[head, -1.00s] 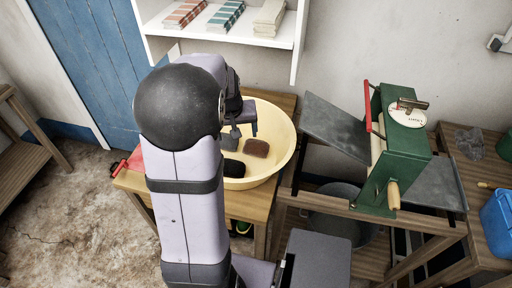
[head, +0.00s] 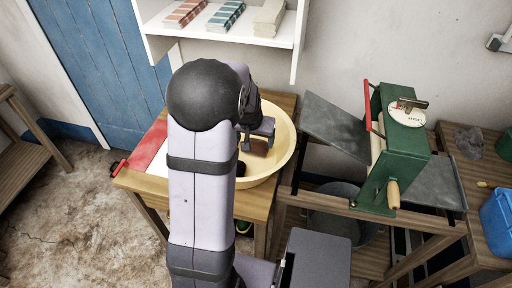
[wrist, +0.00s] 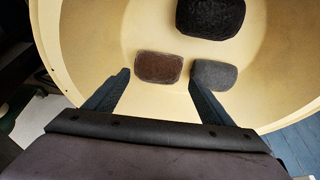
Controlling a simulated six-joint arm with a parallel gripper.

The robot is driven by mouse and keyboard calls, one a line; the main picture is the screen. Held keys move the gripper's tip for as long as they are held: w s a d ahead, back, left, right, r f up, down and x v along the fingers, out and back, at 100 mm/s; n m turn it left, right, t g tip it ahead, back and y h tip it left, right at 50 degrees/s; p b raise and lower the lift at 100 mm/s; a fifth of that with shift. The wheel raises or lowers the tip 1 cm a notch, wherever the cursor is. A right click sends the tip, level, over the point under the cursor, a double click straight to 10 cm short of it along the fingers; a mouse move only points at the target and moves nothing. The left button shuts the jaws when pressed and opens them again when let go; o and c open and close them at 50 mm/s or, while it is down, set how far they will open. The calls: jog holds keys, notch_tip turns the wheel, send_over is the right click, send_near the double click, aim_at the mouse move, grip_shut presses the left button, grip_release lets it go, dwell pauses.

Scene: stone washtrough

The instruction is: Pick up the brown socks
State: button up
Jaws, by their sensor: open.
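The brown socks (wrist: 158,66), a flat rounded brown bundle, lie in the pale yellow basin (head: 288,150); they also show in the head view (head: 258,148), partly covered by my gripper. My gripper (wrist: 158,77) is open and empty over the basin. In the wrist view its two fingertips lie on either side of the brown socks. I cannot tell how high above them they are. A grey bundle (wrist: 214,75) lies just right of the brown one, near the right finger, and a larger black bundle (wrist: 210,17) lies beyond.
The basin stands on a wooden table (head: 147,181) with a red item (head: 148,147) at its left. A white shelf (head: 225,37) hangs behind. A green machine with a crank (head: 402,155) stands to the right. The basin wall curves around my gripper.

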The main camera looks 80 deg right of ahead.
aim_at(256, 142)
jog(key=shift+d+p+x, duration=0.2)
jog(key=shift+p+x, duration=0.5)
jog(key=shift+x, duration=1.75)
jog(key=shift+s+r, duration=0.1)
jog(key=shift+s, duration=0.05)
jog(key=c, duration=0.8)
jog(key=shift+c, duration=0.2)
jog(key=shift+r, duration=0.1)
notch_tip(256, 142, up, 10)
jog(key=shift+f+b, duration=0.1)
jog(key=shift+b, duration=0.75)
